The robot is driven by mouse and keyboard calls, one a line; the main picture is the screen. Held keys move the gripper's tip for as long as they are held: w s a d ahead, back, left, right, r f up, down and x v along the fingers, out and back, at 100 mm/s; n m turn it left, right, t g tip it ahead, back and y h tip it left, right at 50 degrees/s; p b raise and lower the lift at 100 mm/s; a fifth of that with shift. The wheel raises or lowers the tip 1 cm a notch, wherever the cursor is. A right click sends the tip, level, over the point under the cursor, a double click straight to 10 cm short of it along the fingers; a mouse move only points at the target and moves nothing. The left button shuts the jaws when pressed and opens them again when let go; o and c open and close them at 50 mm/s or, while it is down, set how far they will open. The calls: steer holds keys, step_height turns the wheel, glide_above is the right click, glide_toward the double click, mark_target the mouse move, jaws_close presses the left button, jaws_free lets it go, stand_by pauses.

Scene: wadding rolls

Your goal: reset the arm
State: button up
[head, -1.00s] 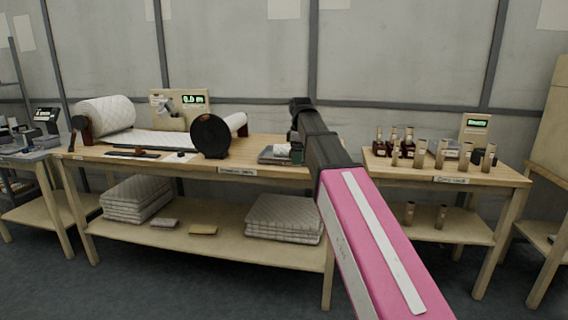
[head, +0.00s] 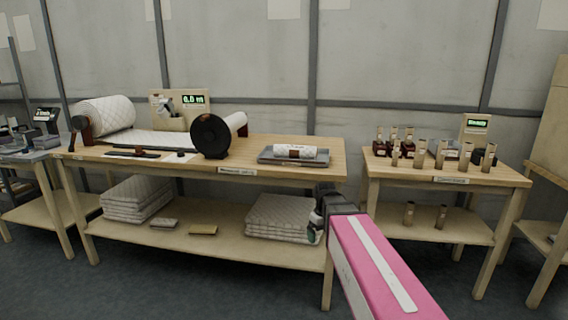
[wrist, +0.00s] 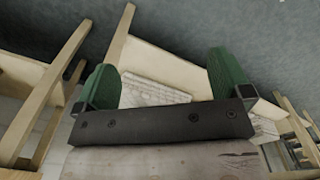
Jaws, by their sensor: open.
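My gripper (head: 316,228) is at the end of my pink arm in the head view, in front of the main bench and below its top at the right end. In the wrist view its two green fingers (wrist: 165,85) stand wide apart with nothing between them. A small white roll with a brown band (head: 290,152) lies on a grey tray (head: 265,157) on the bench top, clear of my gripper.
The main bench (head: 300,172) carries a large quilted roll (head: 112,115), a black disc (head: 210,136) and a display (head: 193,99). Folded quilted stacks (head: 282,217) lie on its lower shelf. A right table (head: 450,180) holds several small cylinders (head: 443,155). Grey floor is open in front.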

steer(key=s+d+f+m, duration=0.4)
steer(key=s+f+m, duration=0.1)
steer(key=s+f, duration=0.6)
steer(key=shift+d+f+m, duration=0.2)
steer(key=shift+f+m, duration=0.2)
steer(key=shift+f, duration=0.3)
